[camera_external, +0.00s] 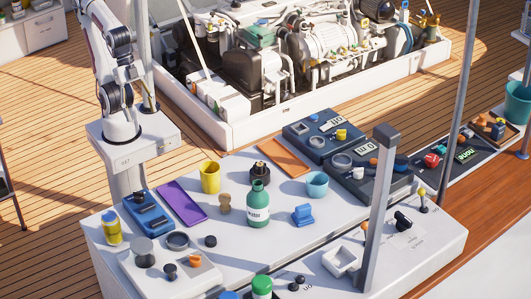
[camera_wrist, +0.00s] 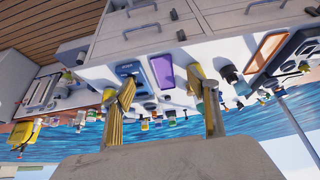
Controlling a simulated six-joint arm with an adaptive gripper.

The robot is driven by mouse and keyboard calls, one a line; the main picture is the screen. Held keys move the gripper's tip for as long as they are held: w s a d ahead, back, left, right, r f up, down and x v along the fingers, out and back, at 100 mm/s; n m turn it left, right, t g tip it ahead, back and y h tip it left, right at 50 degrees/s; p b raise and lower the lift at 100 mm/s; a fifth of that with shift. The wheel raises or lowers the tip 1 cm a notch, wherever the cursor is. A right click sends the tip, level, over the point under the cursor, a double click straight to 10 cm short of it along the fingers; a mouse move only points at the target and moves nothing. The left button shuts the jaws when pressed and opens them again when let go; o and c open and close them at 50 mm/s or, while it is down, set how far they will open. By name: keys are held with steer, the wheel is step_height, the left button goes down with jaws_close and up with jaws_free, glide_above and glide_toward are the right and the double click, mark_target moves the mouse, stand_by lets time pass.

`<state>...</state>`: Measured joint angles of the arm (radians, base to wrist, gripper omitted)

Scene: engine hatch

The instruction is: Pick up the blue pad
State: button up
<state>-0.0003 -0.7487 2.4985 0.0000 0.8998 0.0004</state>
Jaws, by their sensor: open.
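A flat violet-blue pad (camera_external: 182,203) lies on the white counter, left of the yellow cup. It also shows in the wrist view (camera_wrist: 161,72), beyond and between my fingers. A blue tray-like item (camera_external: 148,212) with dark parts on it lies just left of the pad, and it shows in the wrist view (camera_wrist: 131,70) too. A small blue block (camera_external: 302,215) stands farther right. Which of these is meant by blue pad is not certain; the violet one is the plain flat pad. My gripper (camera_wrist: 162,78) is open and empty, with its two fingers apart, well away from the counter things.
A dark ring (camera_external: 177,240) lies in front. An orange pad (camera_external: 285,157) lies farther back. A grey post (camera_external: 377,210) rises at the right.

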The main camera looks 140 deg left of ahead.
steer(key=w+a+r+t, duration=0.1)
steer(key=w+a+r, duration=0.25)
steer(key=w, duration=0.75)
steer(key=w+a+r+y, duration=0.15)
steer(key=w+a, duration=0.25)
steer(key=w, duration=0.7)
steer(key=w+a+r+t, duration=0.1)
steer(key=w+a+r, duration=0.25)
steer(key=w, duration=0.75)
steer(key=w+a+f, duration=0.5)
steer(key=w+a, duration=0.4)
steer(key=w, duration=0.2)
steer(key=w+a+f, duration=0.3)
steer(key=f, duration=0.4)
steer(key=w+a+f+g, duration=0.1)
steer(key=w+a+f, duration=0.1)
steer(key=f, duration=0.5)
steer(key=shift+w+a, duration=0.4)
steer(key=shift+w, duration=0.25)
steer(key=shift+f, duration=0.2)
